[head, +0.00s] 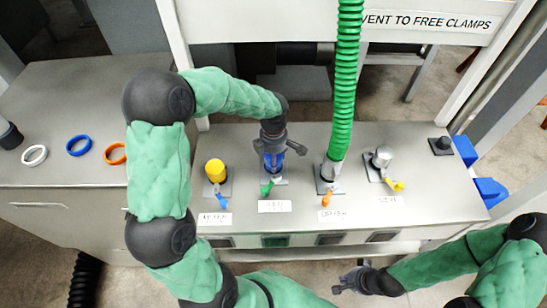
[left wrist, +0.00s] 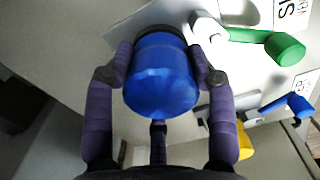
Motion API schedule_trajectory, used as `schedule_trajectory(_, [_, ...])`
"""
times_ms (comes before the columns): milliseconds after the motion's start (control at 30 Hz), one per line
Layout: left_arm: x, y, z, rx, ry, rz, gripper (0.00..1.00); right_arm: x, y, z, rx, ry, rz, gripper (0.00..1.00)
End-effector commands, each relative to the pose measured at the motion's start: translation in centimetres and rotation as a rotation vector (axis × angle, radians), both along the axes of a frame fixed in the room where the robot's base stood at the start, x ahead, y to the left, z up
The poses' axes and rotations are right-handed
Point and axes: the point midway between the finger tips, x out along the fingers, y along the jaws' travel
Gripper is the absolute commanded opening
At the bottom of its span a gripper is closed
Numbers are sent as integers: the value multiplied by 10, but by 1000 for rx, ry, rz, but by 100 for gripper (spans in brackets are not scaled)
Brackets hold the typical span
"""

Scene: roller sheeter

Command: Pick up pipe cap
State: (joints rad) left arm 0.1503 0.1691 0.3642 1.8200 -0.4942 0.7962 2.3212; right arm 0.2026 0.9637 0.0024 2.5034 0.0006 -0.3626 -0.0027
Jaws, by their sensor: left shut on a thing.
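A blue pipe cap (left wrist: 160,78) fills the middle of the left wrist view, between the purple-grey fingers of my left gripper (left wrist: 160,80). The fingers touch it on both sides. In the head view my left gripper (head: 272,152) comes down from above on the second fitting from the left, and the blue cap (head: 273,161) shows only partly between its fingers. Whether the cap is clear of its fitting is hidden. A yellow cap (head: 215,170) and a grey-white cap (head: 382,156) sit on other fittings. My right gripper (head: 350,279) is open and empty, low in front of the bench.
A green ribbed hose (head: 343,90) rises from the third fitting, right of my left gripper. Small coloured valve handles stand in front of the fittings. White, blue and orange rings (head: 115,153) lie on the left bench. Blue blocks (head: 490,190) are at the right edge.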

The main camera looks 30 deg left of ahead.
Motion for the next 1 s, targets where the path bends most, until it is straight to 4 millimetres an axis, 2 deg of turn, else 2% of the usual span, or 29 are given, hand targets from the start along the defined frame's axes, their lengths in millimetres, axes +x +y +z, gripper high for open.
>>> schedule_trajectory(167, [0,0,10,-1,1,0,23,0,0,6,0,0,0,0])
schedule_trajectory(333, [0,0,36,0,-1,1,23,0,0,18,0,0,0,0])
schedule_trajectory(467, [-17,-10,58,1,-3,-2,23,0,0,26,0,0,0,0])
schedule_trajectory(633, [-44,-26,95,0,-4,-3,23,0,0,39,0,0,0,0])
schedule_trajectory(800, [-78,-45,110,0,-1,-3,23,0,0,47,0,0,0,0])
schedule_trajectory(1000, [-106,-62,123,0,-1,-2,23,0,0,53,0,0,0,0])
